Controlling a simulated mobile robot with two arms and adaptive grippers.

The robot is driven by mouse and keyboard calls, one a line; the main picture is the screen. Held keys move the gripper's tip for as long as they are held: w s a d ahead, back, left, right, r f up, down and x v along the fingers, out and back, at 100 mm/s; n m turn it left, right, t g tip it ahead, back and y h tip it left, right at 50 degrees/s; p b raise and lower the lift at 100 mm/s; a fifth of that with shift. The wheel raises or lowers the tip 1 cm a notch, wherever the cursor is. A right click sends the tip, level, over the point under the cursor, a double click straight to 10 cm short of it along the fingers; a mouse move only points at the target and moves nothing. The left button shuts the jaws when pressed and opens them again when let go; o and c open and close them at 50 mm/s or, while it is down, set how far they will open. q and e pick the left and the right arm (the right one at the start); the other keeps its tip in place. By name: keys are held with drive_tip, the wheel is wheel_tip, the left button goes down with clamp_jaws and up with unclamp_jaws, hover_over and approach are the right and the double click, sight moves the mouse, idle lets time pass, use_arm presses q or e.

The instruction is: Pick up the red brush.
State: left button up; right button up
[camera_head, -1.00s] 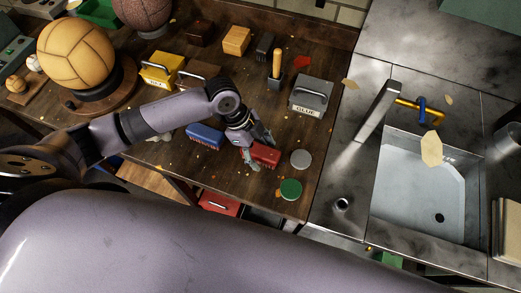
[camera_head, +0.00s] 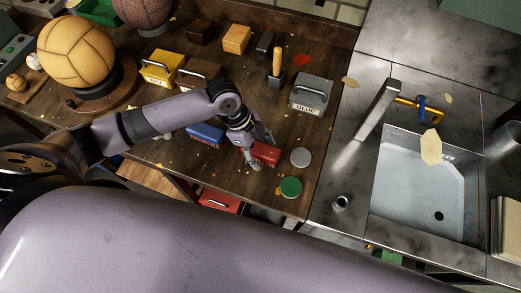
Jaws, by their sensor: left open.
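The red brush (camera_head: 266,152) is a small red block lying on the dark wooden workbench (camera_head: 225,180), near its front edge. My left gripper (camera_head: 257,151) reaches down over the brush from the upper left. Its fingers are open, one on the far side and one on the near side of the brush. I cannot tell whether they touch it. The left end of the brush is partly hidden by the gripper. My right gripper is not in view.
A blue brush (camera_head: 206,134) lies left of the gripper. A grey tin (camera_head: 300,158) and a green tin (camera_head: 291,187) sit right of the red brush. A grey box (camera_head: 312,92) stands behind. A metal sink (camera_head: 418,190) is at the right.

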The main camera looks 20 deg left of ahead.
sight(261, 148)
use_arm(q)
drive_tip(key=shift+c, duration=0.2)
drive_tip(key=c, duration=1.3)
drive_tip(key=shift+r, duration=0.25)
wheel_tip(261, 148, up, 20)
drive_tip(key=shift+r+b, duration=0.1)
drive_tip(key=shift+b, duration=1.1)
